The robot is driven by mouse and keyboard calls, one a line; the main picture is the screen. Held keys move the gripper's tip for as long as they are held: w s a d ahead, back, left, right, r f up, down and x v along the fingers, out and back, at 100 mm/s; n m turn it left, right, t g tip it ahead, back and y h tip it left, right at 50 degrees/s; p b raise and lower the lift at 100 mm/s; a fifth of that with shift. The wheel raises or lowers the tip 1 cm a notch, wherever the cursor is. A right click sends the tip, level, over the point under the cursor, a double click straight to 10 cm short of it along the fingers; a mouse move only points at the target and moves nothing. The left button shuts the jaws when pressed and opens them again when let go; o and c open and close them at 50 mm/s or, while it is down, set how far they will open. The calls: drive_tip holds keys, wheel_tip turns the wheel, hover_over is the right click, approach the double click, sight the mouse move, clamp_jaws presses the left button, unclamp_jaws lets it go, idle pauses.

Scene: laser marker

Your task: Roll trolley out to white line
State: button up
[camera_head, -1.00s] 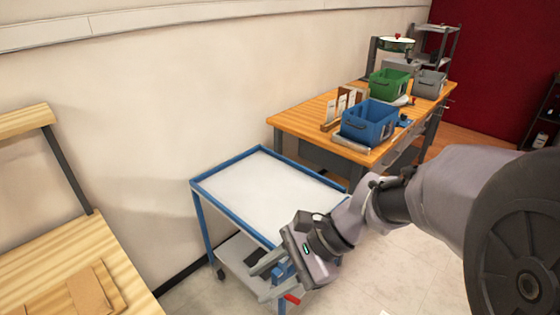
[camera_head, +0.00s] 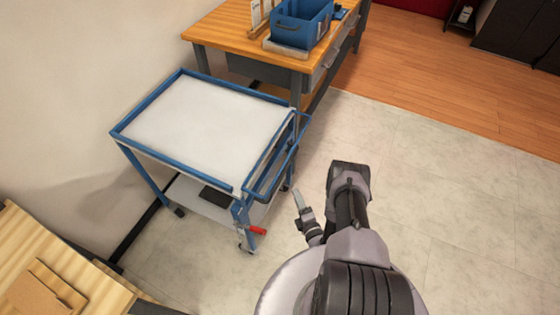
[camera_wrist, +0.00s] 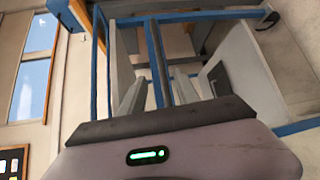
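The trolley (camera_head: 210,118) has blue edges, a white top and a lower shelf, and stands by the wall. Its blue push handle (camera_head: 277,165) is on the right side, and a red lever (camera_head: 258,231) shows low on the near corner. My gripper (camera_head: 301,208) is to the right of the handle, pointing toward the trolley. In the wrist view my gripper (camera_wrist: 158,92) has its two grey fingers apart, with a blue bar (camera_wrist: 156,62) of the trolley appearing between them. I cannot tell whether it lies within their reach. I see no white line.
A wooden workbench (camera_head: 225,31) with a blue bin (camera_head: 300,22) stands directly behind the trolley. Another wooden table (camera_head: 40,255) is at lower left. Pale tile floor (camera_head: 430,170) is clear to the right, meeting wood flooring (camera_head: 450,80).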

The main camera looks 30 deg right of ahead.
sight(284, 170)
drive_tip(key=w+b, duration=0.2)
drive_tip(key=w, duration=0.2)
drive_tip(key=w+d+f+b, duration=0.1)
drive_tip(key=w+b, duration=0.1)
drive_tip(key=w, duration=0.3)
drive_tip(key=w+f+b, duration=0.1)
drive_tip(key=w+b, duration=0.1)
drive_tip(key=w, duration=0.2)
drive_tip(key=shift+w+d+f, duration=0.1)
drive_tip(key=shift+w+d, duration=0.25)
drive_tip(key=shift+w, duration=0.6)
drive_tip(key=shift+c, duration=0.5)
clamp_jaws()
